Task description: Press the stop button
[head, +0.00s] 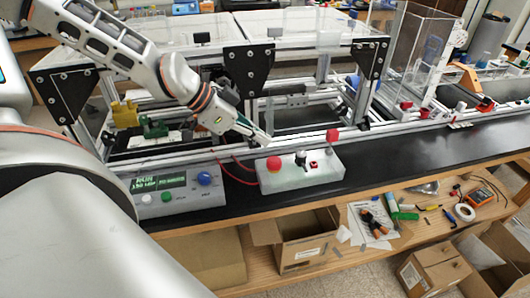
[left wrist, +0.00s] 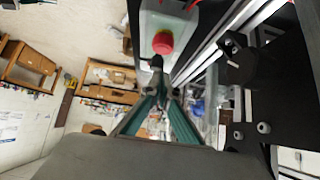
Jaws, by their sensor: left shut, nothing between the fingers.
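The stop button is a round red button (head: 274,163) on the left part of a white control box (head: 312,177) on the black bench top. It also shows in the left wrist view (left wrist: 163,42), just beyond my fingertips. My left gripper (head: 264,139) is shut and empty. In the head view its tips are behind and slightly left of the button, seemingly above box height. In the left wrist view the closed fingertips (left wrist: 157,62) appear just below the button; a gap or contact cannot be made out. My right gripper is not in view.
A grey panel with a green display reading RUN (head: 158,181) is left. The aluminium extrusion frame (head: 345,132) runs close behind. Open cartons (head: 302,238) sit below the bench.

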